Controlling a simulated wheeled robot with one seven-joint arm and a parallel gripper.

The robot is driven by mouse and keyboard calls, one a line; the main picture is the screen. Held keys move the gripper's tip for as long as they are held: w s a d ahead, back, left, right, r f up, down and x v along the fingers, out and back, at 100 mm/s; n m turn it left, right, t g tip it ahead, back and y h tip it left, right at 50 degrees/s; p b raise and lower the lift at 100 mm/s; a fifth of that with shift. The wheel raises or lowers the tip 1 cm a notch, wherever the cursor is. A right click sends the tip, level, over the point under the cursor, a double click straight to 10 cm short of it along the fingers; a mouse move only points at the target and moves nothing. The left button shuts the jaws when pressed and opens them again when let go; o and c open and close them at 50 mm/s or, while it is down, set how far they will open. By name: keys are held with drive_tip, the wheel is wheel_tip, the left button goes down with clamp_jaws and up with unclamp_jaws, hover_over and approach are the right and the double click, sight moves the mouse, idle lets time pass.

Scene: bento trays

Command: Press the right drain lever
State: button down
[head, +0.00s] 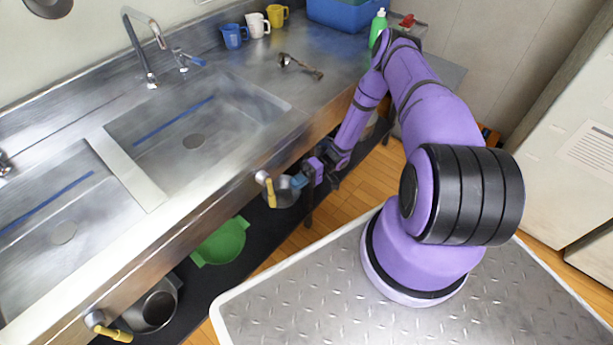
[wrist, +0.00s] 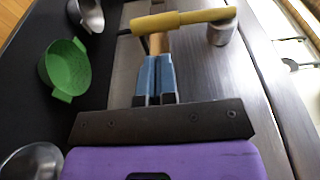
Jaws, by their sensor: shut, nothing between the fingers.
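The right drain lever has a yellow handle (head: 270,192) on a round metal knob at the front face of the sink counter. In the head view the handle hangs down, tilted slightly. In the wrist view the yellow handle (wrist: 180,20) lies across the top, with its metal knob (wrist: 221,33) at the right end. My gripper (head: 297,181) is beside the lever, to its right in the head view. Its blue fingers (wrist: 154,62) are shut and empty, with the tips close to the handle. I cannot tell whether they touch it. The left drain lever (head: 112,332) is at the lower left.
Two sink basins (head: 195,135) are set in the steel counter. A green colander (head: 220,243) and metal pots (head: 152,308) sit on the dark shelf below. Cups (head: 257,25), a blue bin (head: 345,12) and a green bottle (head: 378,24) stand at the back of the counter.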

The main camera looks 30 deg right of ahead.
drive_tip(key=a, duration=0.6)
drive_tip(key=shift+s+a, duration=0.25)
drive_tip(key=shift+s, duration=0.15)
drive_tip(key=shift+f, duration=0.1)
